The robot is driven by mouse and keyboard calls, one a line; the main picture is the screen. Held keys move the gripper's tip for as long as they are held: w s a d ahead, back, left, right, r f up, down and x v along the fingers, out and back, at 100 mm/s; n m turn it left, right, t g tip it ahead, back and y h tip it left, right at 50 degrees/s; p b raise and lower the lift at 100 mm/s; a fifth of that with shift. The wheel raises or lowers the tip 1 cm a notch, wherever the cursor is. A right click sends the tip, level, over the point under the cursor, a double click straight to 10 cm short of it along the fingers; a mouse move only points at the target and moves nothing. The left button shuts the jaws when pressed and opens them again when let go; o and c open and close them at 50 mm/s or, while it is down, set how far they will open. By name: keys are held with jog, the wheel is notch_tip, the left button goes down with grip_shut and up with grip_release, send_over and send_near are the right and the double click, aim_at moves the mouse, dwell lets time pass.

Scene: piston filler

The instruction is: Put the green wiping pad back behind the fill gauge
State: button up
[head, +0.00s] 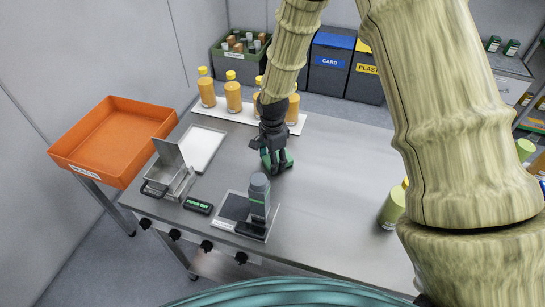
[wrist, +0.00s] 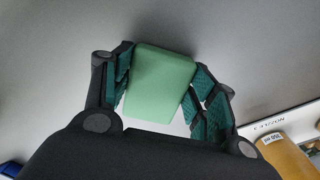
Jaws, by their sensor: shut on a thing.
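My gripper (head: 276,163) is above the steel table, to the right of the white tray and beyond the grey upright device. In the wrist view my gripper (wrist: 160,95) is shut on the green wiping pad (wrist: 160,82), a light green block between its two teal-lined fingers. In the head view the pad is hard to tell from the fingers. A grey upright device (head: 259,196) stands on a small plate near the table's front edge; it may be the fill gauge, but I cannot read its label.
A white tray (head: 200,147), a metal hopper-like box (head: 170,170) and a small black labelled block (head: 198,205) are on the left of the steel table (head: 325,190). Orange bottles (head: 233,97) line the back. A yellow-green bottle (head: 392,208) stands at right. The centre-right is clear.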

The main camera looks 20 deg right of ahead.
jog(key=shift+f, duration=0.1)
jog(key=o, duration=1.1)
jog(key=shift+c, duration=0.2)
notch_tip(320, 180, up, 12)
jog(key=b, duration=0.3)
jog(key=shift+r, duration=0.2)
